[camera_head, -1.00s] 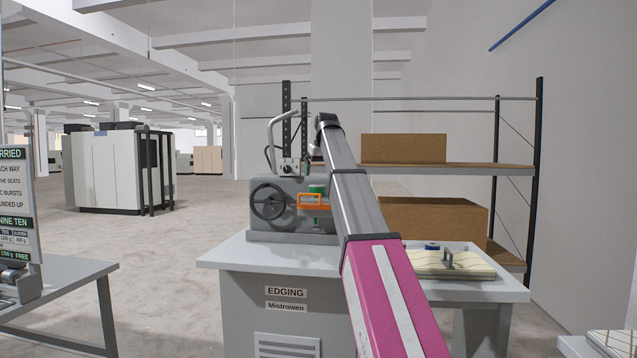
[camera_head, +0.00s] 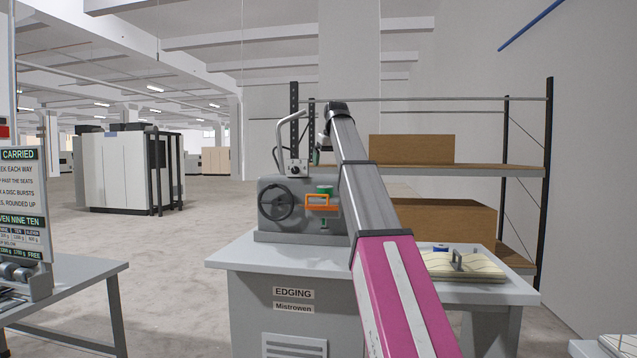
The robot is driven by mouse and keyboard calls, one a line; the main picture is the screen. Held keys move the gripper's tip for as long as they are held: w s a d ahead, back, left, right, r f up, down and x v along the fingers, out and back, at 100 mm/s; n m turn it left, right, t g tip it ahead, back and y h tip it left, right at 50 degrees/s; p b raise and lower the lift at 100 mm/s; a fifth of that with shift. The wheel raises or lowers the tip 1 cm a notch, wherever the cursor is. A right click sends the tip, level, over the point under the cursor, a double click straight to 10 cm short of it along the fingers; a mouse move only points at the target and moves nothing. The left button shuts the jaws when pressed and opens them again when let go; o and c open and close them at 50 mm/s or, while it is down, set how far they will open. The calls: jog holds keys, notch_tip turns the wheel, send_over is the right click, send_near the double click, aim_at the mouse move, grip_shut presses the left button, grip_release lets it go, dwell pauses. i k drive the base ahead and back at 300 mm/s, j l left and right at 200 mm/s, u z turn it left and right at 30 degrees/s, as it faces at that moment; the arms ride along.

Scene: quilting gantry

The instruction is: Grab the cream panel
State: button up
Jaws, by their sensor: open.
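A cream panel with a pattern of lines (camera_head: 490,270) lies flat on the right part of the grey edging table (camera_head: 245,252). A small grey upright handle (camera_head: 457,261) stands on it. My arm crosses in front of the table and hides the panel's left side. The arm rises from the bottom right to a dark joint near the top middle, left of the panel. A short part of my arm shows beyond that joint. My gripper's fingers cannot be made out and appear hidden behind the arm.
The edging machine (camera_head: 268,222) with a handwheel and an orange frame (camera_head: 322,208) stands left of my arm. A blue round item (camera_head: 440,247) sits by the panel. Shelves with brown boxes (camera_head: 412,149) stand behind. Another table with a sign (camera_head: 22,185) is left; open floor lies between.

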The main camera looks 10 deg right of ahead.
aim_at(455, 265)
jog(key=k, duration=1)
